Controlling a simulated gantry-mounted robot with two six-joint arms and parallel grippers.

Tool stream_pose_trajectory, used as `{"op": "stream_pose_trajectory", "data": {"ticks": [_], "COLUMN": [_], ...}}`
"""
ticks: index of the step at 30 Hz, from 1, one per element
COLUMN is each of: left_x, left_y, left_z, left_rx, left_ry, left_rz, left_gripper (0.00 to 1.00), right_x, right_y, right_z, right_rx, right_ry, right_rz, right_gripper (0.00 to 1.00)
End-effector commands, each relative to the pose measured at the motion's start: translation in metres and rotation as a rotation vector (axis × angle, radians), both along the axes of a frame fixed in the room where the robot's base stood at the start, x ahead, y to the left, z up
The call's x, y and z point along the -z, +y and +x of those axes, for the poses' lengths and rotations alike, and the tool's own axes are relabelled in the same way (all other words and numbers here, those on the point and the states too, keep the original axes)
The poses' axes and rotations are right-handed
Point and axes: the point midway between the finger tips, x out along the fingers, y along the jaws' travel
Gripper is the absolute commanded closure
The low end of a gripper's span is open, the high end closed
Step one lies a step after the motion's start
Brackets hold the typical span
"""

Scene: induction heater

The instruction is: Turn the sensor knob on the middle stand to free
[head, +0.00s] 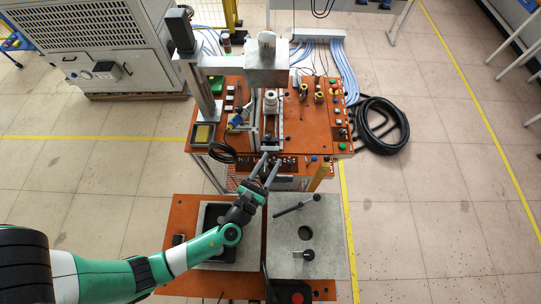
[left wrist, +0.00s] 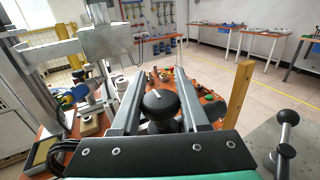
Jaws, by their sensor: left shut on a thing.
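My left gripper (head: 269,161) reaches to the front edge of the orange stand (head: 318,153) in the head view. In the left wrist view its two grey fingers (left wrist: 161,103) lie on either side of a round black knob (left wrist: 157,107) with a white pointer mark on top, and they are shut on it. The mark slants toward the upper left of that view. Any lettering around the knob is hidden or too small to read. My right gripper is in neither view.
A wooden post (head: 320,178) stands close right of the gripper; it also shows in the left wrist view (left wrist: 240,92). A metal plate (head: 322,240) with a lever (head: 295,205) is in front. A metal block (head: 267,77) overhangs the stand. Black hose (head: 384,126) lies coiled on the floor at right.

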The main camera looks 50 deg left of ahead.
Motion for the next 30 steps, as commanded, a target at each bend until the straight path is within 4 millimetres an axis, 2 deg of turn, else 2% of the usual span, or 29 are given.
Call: {"op": "stream_pose_trajectory", "data": {"ticks": [9, 20, 21, 25, 30], "left_x": [-0.0005, -0.0004, -0.0005, -0.0004, -0.0002], "left_y": [0.0019, 0.0024, 0.0025, 0.0025, 0.0025], "left_z": [-0.0009, -0.0012, -0.0013, -0.0013, -0.0013], "left_rx": [-0.074, -0.079, -0.079, -0.079, -0.078], "left_ry": [0.0, 0.0, 0.0, 0.0, 0.0], "left_rz": [0.001, 0.0, 0.0, 0.0, 0.0], "left_gripper": [1.0, 1.0, 0.54, 0.3, 0.28], "right_x": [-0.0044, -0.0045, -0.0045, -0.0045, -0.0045], "right_y": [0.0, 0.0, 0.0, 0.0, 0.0], "right_z": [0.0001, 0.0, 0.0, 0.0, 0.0], "right_rx": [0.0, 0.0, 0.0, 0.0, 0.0], "right_ry": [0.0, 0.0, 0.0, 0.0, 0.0], "right_rz": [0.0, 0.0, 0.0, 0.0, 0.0], "right_gripper": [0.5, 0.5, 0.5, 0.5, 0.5]}}
